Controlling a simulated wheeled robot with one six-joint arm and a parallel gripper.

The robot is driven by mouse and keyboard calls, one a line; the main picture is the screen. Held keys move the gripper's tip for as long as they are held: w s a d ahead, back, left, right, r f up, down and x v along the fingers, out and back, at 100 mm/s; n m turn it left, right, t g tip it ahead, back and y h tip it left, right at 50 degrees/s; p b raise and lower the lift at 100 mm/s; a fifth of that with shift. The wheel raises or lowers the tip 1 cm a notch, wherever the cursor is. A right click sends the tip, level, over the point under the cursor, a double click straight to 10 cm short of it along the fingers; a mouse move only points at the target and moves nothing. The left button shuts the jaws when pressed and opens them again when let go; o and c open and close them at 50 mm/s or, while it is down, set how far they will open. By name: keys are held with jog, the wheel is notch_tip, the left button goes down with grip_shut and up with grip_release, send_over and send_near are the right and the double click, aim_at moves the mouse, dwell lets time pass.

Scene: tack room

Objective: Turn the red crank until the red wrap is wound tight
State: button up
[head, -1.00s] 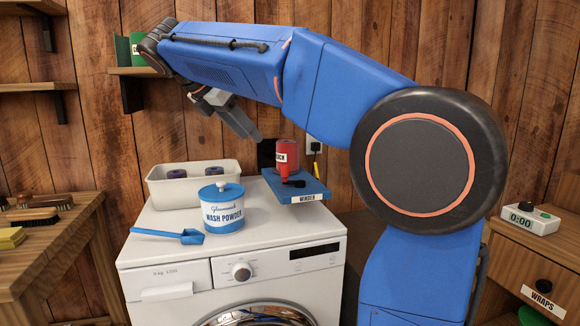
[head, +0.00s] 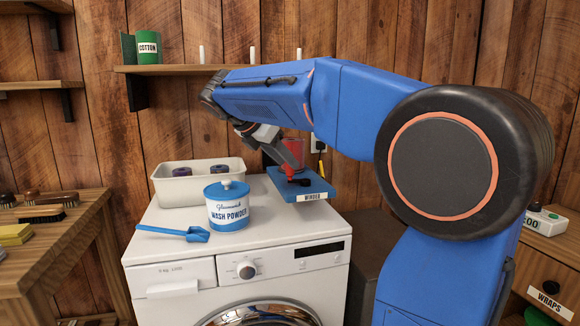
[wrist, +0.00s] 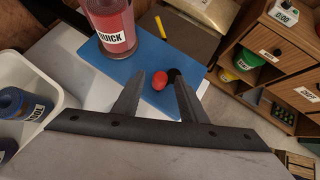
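The winder (head: 315,188) is a blue board at the back right corner of the washing machine, with a "WINDER" label on its front. A red wrap roll stands upright on it; its "QUICK" label shows in the wrist view (wrist: 112,30). In the wrist view the crank's round red knob (wrist: 160,80) shows beside a dark piece, close to my fingertips. My gripper (wrist: 158,88) is open, its two dark fingers either side of the knob in the picture. Whether they touch it I cannot tell. In the head view my gripper (head: 293,160) partly covers the roll.
A white tray (head: 197,188) with dark rolls, a wash powder tin (head: 227,205) and a blue scoop (head: 175,233) share the washer top. A wall shelf (head: 180,70) runs behind my arm. A drawer cabinet with a timer (head: 540,220) stands at right.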

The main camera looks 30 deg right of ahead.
jog(key=shift+x, duration=1.7)
jog(key=shift+c, duration=0.5)
grip_shut()
jog(key=m+g, duration=0.1)
jog(key=m, duration=0.1)
jog(key=w+d+m+g, duration=0.1)
jog(key=m+g, duration=0.1)
jog(key=shift+w+d+m+g, duration=0.15)
jog(key=shift+w+m+g, duration=0.05)
jog(key=shift+m+g, duration=0.1)
jog(key=m+g, duration=0.1)
jog(key=d+m+g+y, duration=0.1)
jog(key=m, duration=0.1)
jog(key=shift+w+d+g, duration=0.15)
jog(key=shift+w+g, duration=0.05)
jog(key=shift+g, duration=0.1)
jog(key=shift+d+m+g+y, duration=0.25)
jog(key=shift+m+g, duration=0.15)
jog(key=shift+m, duration=0.35)
jog(key=shift+d+m+g+y, duration=0.25)
jog(key=shift+m+g, duration=0.15)
jog(key=shift+m, duration=0.35)
jog(key=shift+f, duration=0.1)
